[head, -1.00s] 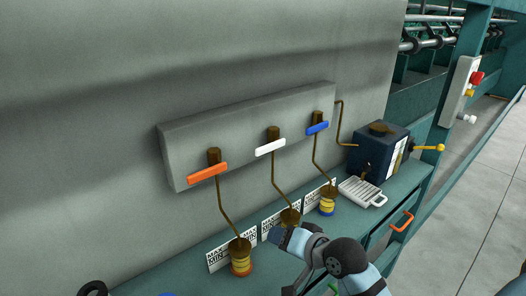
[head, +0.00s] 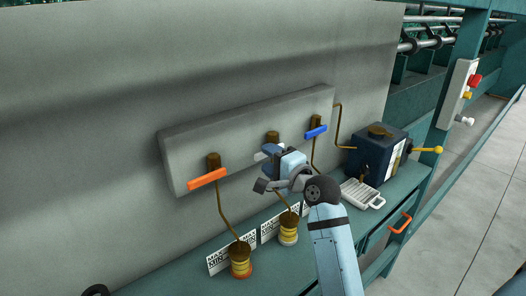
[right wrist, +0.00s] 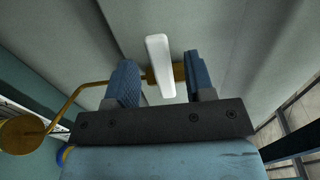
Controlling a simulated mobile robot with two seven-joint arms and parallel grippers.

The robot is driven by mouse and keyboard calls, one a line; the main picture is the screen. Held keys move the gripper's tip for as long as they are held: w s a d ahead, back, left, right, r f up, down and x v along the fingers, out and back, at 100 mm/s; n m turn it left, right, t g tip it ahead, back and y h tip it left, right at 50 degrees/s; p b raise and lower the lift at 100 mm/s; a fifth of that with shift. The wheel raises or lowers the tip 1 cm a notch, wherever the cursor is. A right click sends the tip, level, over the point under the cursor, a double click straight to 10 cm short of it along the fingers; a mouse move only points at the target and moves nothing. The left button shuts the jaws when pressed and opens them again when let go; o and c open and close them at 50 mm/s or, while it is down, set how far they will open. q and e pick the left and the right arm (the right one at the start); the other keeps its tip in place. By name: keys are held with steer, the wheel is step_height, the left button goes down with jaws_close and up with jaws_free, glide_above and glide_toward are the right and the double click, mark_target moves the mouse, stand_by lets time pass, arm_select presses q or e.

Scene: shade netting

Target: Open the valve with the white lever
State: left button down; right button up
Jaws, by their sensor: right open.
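The white lever (head: 260,155) sits on the middle brass valve (head: 273,135) of a grey block (head: 240,125). In the head view my right gripper (head: 272,160) is in front of it and hides most of it. In the right wrist view the white lever (right wrist: 159,66) shows lengthwise between the two blue fingers of my open right gripper (right wrist: 163,78), with a gap on both sides. I cannot tell how deep between the fingers it lies. The brass valve (right wrist: 180,72) shows behind it. My left gripper is not in view.
An orange lever (head: 207,179) is on the valve to the left, a blue lever (head: 315,132) on the right one. Thin brass pipes run down to yellow-banded cups (head: 240,262) on the green ledge. A dark blue box (head: 372,155) and a white tray (head: 360,193) stand right.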

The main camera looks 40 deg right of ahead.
steer(key=shift+w+a, duration=0.1)
steer(key=shift+w, duration=1.35)
steer(key=shift+c, duration=0.2)
jaws_close()
steer(key=shift+f, duration=0.1)
